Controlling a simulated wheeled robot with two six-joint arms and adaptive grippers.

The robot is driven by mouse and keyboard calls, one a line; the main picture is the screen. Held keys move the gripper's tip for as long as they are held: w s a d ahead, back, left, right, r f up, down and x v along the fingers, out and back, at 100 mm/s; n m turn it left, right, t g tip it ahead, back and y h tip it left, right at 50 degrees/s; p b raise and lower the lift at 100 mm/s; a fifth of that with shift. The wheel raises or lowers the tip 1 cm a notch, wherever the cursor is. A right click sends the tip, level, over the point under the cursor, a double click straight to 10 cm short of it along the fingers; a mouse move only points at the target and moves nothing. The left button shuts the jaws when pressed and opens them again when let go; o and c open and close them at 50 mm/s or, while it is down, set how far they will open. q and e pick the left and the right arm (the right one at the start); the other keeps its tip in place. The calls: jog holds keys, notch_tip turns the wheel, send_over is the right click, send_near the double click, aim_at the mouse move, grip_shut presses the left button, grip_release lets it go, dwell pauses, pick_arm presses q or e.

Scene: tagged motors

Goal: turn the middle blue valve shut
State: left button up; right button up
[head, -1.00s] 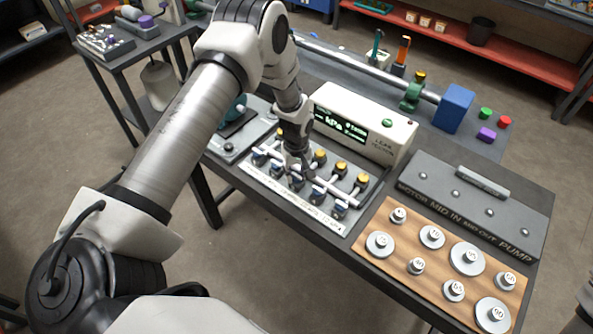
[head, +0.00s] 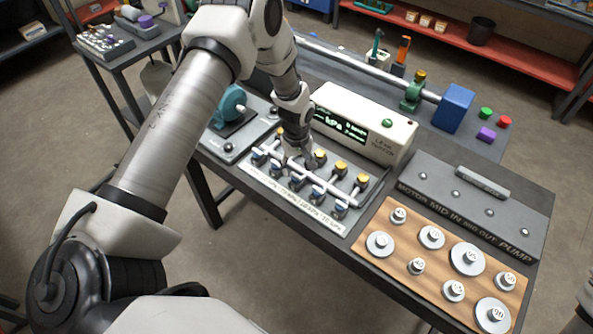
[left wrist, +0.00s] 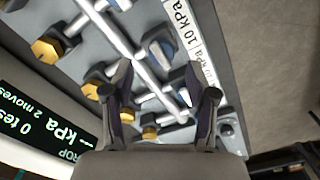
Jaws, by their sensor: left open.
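The valve row sits on a grey plate (head: 352,228), with blue valves on the near side of a white pipe (head: 318,183) and yellow caps on the far side. The middle blue valve (head: 297,183) shows just in front of my left gripper (head: 297,163). In the left wrist view, the blue valve that looks like the middle one (left wrist: 160,45) lies beyond and between the open fingertips of my left gripper (left wrist: 158,72). The gripper is empty, over the pipe; I cannot tell its exact height. Another blue valve is partly hidden by the right-hand finger. My right gripper is out of view.
The white leak tester (head: 365,125) stands close behind the valve row. A teal pump (head: 230,103) stands to the left. A wooden board (head: 445,262) with round weights and a grey motor-pump plate (head: 475,205) lie to the right. The floor in front of the table is clear.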

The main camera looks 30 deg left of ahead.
aim_at(296, 176)
pick_arm(q)
notch_tip(296, 176, up, 9)
jog(key=shift+f, duration=0.15)
dwell(0.4)
